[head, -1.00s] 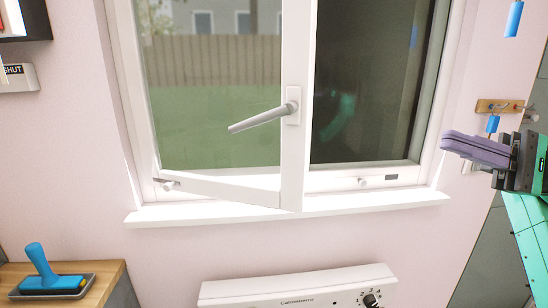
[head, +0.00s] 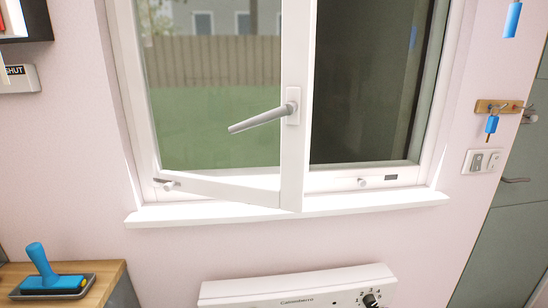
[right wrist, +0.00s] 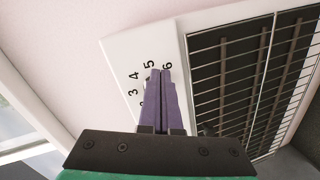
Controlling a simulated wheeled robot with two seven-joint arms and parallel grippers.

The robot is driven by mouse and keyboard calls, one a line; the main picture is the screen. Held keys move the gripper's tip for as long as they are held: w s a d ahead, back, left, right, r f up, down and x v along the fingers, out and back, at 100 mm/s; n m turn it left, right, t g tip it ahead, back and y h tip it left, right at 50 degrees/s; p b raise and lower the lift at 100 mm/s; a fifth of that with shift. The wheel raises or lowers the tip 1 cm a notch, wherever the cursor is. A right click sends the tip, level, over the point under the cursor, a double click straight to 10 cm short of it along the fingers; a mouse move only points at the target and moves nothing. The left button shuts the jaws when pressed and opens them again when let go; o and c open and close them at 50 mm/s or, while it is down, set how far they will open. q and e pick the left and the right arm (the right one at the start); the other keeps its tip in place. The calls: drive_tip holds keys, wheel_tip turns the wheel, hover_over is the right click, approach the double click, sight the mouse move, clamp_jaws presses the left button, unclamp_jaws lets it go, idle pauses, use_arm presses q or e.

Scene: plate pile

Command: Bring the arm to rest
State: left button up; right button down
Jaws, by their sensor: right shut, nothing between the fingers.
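My right gripper (right wrist: 160,73) shows only in the right wrist view. Its purple fingers lie together, shut and empty. In that picture they overlap a white panel (right wrist: 120,45) with printed numbers. I cannot tell how far the fingertips are from the panel. No arm of mine shows in the head view, and my left gripper is in neither view.
In the head view, the white window (head: 293,150) stands ajar above its sill (head: 290,207). Below is the white appliance panel (head: 300,290) with a dark knob (head: 370,300). A blue-handled tool (head: 42,265) sits at left.

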drive_tip(key=s+a+f+m+g+h, duration=0.3)
drive_tip(key=s+f+m+g, duration=0.5)
drive_tip(key=s+f, duration=1.45)
drive_tip(key=s+a+f+m+g, duration=0.1)
drive_tip(key=s+a+f+g, duration=0.1)
drive_tip(key=s, duration=0.5)
drive_tip(key=s+a+f+m+g+y, duration=0.1)
drive_tip(key=s+f, duration=0.3)
drive_tip(key=s, duration=0.4)
drive_tip(key=s+a+f+m+g, duration=0.2)
drive_tip(key=s+f+m+g, duration=0.1)
drive_tip(key=s, duration=0.4)
drive_tip(key=shift+s+a+g, duration=0.3)
drive_tip(key=shift+a, duration=0.1)
